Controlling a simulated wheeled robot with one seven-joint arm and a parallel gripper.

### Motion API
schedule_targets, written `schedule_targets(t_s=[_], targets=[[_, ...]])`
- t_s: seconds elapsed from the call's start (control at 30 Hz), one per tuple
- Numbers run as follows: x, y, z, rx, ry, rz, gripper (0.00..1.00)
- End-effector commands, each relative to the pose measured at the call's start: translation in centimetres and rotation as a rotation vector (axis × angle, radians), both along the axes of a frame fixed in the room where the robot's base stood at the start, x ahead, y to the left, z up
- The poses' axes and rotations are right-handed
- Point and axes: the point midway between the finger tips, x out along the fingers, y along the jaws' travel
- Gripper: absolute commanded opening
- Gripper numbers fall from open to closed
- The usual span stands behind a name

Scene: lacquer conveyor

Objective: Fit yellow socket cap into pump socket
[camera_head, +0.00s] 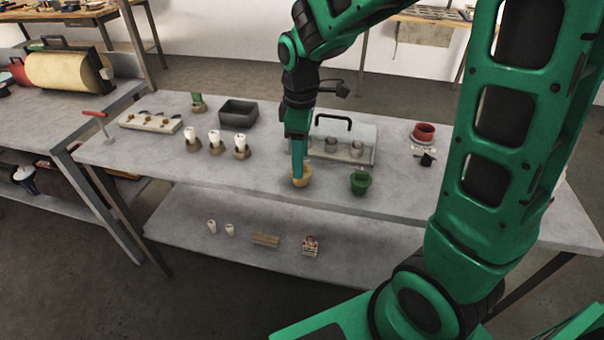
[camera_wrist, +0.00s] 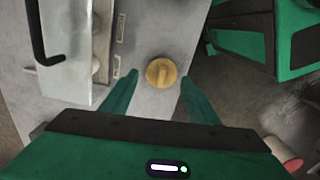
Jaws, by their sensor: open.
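The yellow socket cap (camera_head: 301,178) stands on the table near its front edge. In the wrist view the yellow cap (camera_wrist: 161,72) is round with a raised bar across its top. My gripper (camera_head: 298,180) is over the cap, pointing down. In the wrist view my gripper (camera_wrist: 158,82) is open, with one finger on each side of the cap and gaps visible. The pump (camera_head: 345,143) is a clear-walled box with a black handle and two grey round sockets, behind the cap. Its clear wall (camera_wrist: 75,85) and black handle show at the left of the wrist view.
A green cap (camera_head: 360,182) stands right of the yellow one. A red cup-like part (camera_head: 423,133) is further right. Several white bulb-like pieces (camera_head: 214,139), a dark tray (camera_head: 238,113) and a board with knobs (camera_head: 150,122) are to the left. The lower shelf holds small items.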

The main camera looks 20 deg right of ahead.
Motion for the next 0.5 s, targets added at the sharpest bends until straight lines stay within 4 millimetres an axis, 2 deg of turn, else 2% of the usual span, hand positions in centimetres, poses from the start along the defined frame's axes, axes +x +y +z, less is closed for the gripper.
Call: schedule_targets(t_s=[0.23,0.5], targets=[[-0.4,0.0,-3.5,-0.001,0.004,-0.001,0.55],[-0.3,0.0,-4.3,0.000,0.001,-0.002,0.55]])
